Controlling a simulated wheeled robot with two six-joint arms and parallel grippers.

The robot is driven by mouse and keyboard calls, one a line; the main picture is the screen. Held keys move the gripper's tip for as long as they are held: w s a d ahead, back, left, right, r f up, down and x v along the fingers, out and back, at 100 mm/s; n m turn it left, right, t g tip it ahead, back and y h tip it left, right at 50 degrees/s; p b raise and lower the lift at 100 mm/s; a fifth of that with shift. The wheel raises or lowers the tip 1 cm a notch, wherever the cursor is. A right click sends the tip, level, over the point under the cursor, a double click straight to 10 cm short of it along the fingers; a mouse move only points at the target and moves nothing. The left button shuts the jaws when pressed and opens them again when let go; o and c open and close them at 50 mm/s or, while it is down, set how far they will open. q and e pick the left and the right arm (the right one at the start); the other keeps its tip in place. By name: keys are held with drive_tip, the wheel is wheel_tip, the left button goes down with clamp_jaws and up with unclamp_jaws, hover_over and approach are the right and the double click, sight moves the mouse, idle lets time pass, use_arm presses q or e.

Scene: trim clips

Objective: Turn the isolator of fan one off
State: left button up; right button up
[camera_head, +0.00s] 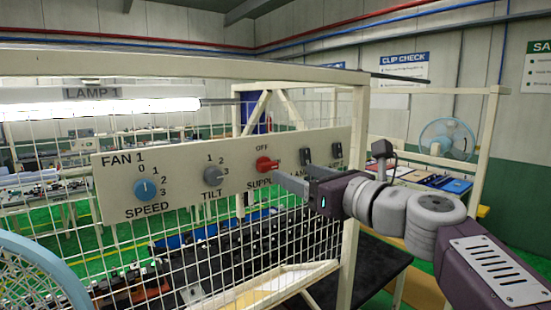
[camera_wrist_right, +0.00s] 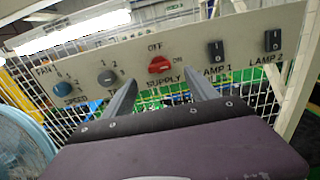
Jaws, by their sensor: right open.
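The pale FAN 1 panel (camera_head: 215,205) hangs on a white wire mesh in the head view. Its red supply isolator knob (camera_head: 265,164) has OFF printed above it, and its grip points right. In the right wrist view the red knob (camera_wrist_right: 160,65) appears between my finger tips, its grip pointing toward ON. My right gripper (camera_head: 292,175) is open and empty, in front of the panel at the knob's right in the head view; the same gripper (camera_wrist_right: 162,82) frames the knob in the wrist view. Whether a finger touches the knob I cannot tell. My left gripper is not in view.
On the same panel are a blue speed knob (camera_head: 146,189), a grey tilt knob (camera_head: 213,175) and black lamp switches (camera_head: 306,157), the latter close to my right gripper. A light blue fan guard (camera_head: 40,262) stands at lower left. A white post (camera_head: 353,190) is right of the panel.

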sight(271, 166)
drive_tip(key=p+x, duration=0.1)
drive_tip(key=x, duration=0.4)
drive_tip(key=p+x, duration=0.2)
drive_tip(key=x, duration=0.3)
drive_tip(key=shift+s+a+f, duration=0.1)
drive_tip(key=shift+a+f, duration=0.15)
drive_tip(key=shift+a, duration=0.05)
drive_tip(key=shift+s+d, duration=0.3)
drive_tip(key=shift+d, duration=0.2)
drive_tip(key=shift+a, duration=0.15)
drive_tip(key=c, duration=1.4)
